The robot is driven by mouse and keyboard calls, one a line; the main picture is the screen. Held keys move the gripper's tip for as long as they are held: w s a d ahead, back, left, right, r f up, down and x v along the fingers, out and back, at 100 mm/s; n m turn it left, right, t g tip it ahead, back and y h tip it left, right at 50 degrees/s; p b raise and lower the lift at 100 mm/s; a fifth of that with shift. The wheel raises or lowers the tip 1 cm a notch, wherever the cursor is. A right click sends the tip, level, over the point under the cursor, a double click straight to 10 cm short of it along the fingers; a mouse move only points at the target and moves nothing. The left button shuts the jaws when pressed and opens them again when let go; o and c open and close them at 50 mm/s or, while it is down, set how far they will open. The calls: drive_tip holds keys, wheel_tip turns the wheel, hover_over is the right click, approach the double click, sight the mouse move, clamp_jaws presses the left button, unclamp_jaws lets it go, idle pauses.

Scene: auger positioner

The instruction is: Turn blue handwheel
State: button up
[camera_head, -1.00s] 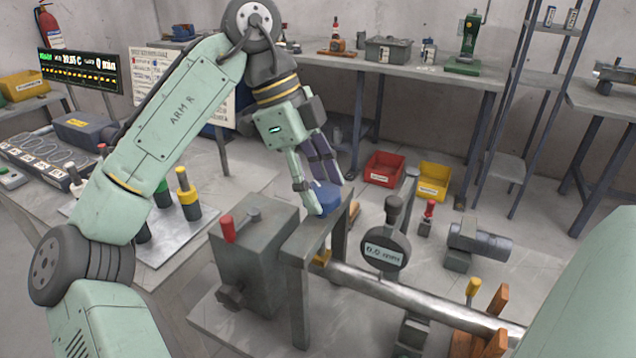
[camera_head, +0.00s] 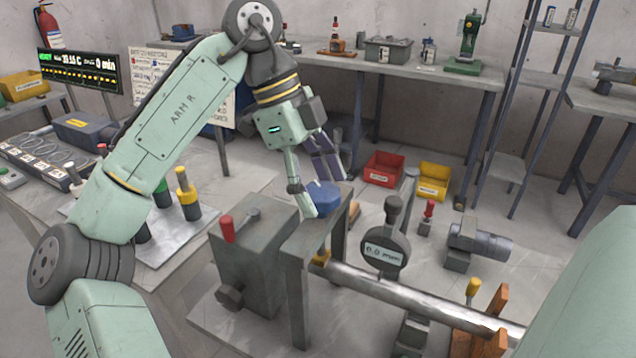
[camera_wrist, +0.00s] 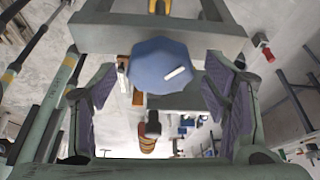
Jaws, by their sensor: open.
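The blue handwheel (camera_head: 323,197) sits on top of the grey frame (camera_head: 303,240) beside the grey block. In the wrist view the blue handwheel (camera_wrist: 160,66) is a faceted knob with a white mark pointing to the right and slightly up. My gripper (camera_head: 321,196) is open, its fingers pointing down around the handwheel. In the wrist view my gripper (camera_wrist: 160,100) shows its purple-padded fingers to the left and right of the handwheel, with a gap on both sides. In the head view one finger partly covers the handwheel's left side.
A dial gauge (camera_head: 386,248) reading about 0.0 mm stands right of the frame, near a horizontal metal shaft (camera_head: 420,300). The grey block (camera_head: 255,260) carries a red-topped lever (camera_head: 227,229). Red (camera_head: 384,169) and yellow (camera_head: 433,181) bins stand behind.

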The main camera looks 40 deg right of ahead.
drive_tip(key=shift+r, duration=0.1)
drive_tip(key=v, duration=1.2)
idle(0.4)
